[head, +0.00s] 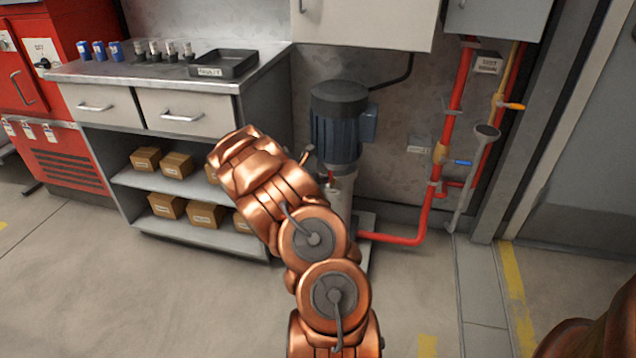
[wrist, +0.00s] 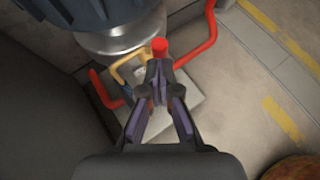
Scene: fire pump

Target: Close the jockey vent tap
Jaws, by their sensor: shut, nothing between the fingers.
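The jockey pump (head: 338,128) stands against the wall in the head view, with a dark ribbed motor on a pale body. Its metal body (wrist: 120,35) is at the top left of the wrist view. A small red knob (wrist: 160,44), possibly the vent tap's handle, shows just beyond my fingertips. A bent yellow pipe (wrist: 122,67) is beside it. My gripper (wrist: 158,66) is shut and empty, its tips close to the red knob; I cannot tell whether they touch. In the head view my copper arm hides most of the gripper and the pump's lower part.
Red pipe (head: 400,238) runs low from the pump to a riser with a blue lever (head: 462,162) and an orange lever (head: 513,106). A steel workbench (head: 190,68) with shelved boxes stands left. Open floor (head: 150,300) lies in front.

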